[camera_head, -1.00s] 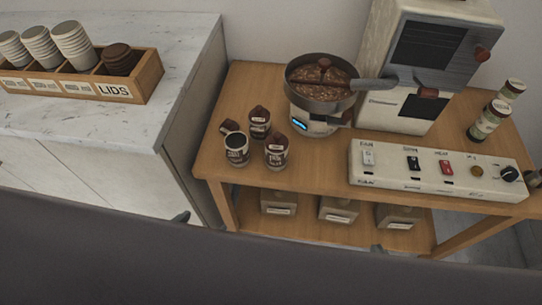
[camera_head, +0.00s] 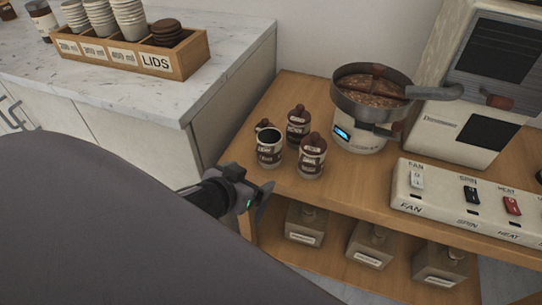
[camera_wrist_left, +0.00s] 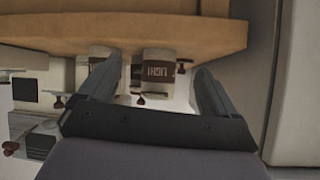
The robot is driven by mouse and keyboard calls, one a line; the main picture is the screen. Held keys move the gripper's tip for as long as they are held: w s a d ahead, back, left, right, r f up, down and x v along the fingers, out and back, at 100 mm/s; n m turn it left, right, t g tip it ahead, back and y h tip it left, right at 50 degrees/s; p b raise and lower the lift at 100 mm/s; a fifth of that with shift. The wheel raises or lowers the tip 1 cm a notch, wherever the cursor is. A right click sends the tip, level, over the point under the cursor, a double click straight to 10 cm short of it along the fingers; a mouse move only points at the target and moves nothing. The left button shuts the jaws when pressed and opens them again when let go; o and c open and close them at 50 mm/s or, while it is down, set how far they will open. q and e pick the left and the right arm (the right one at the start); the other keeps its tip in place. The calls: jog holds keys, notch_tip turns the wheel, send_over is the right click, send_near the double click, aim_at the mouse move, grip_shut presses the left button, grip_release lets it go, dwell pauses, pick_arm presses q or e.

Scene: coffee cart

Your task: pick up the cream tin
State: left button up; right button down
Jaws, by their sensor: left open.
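Three cream-coloured tins with dark bands stand close together at the left end of the wooden cart: an uncovered one (camera_head: 269,152), a lidded one behind (camera_head: 298,124) and a lidded one in front (camera_head: 312,157). Which is the task's cream tin I cannot tell. My left gripper (camera_head: 258,197) is open and empty by the cart's left front edge, apart from the tins. In the left wrist view, which looks upside down, a tin labelled "LIGHT" (camera_wrist_left: 158,69) shows between the fingers, farther off. My right gripper is not in view.
A pan of beans (camera_head: 372,86) sits on a white base right of the tins. A switch panel (camera_head: 450,205) lies along the cart's front. Several boxes stand on the lower shelf. A wooden lids box (camera_head: 165,63) stands on the marble counter at left.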

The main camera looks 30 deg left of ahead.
aim_at(262, 151)
pick_arm(q)
jog(key=w+r+t, duration=0.1)
jog(key=w, duration=0.1)
jog(key=w+a+r+t+h, duration=0.1)
jog(key=w+r, duration=0.1)
jog(key=shift+t, duration=0.3)
jog(key=shift+a+r+x, duration=0.1)
jog(key=shift+x, duration=1.65)
jog(key=shift+a+r+x, duration=0.1)
jog(key=shift+x, duration=1.65)
jog(key=c, duration=1.3)
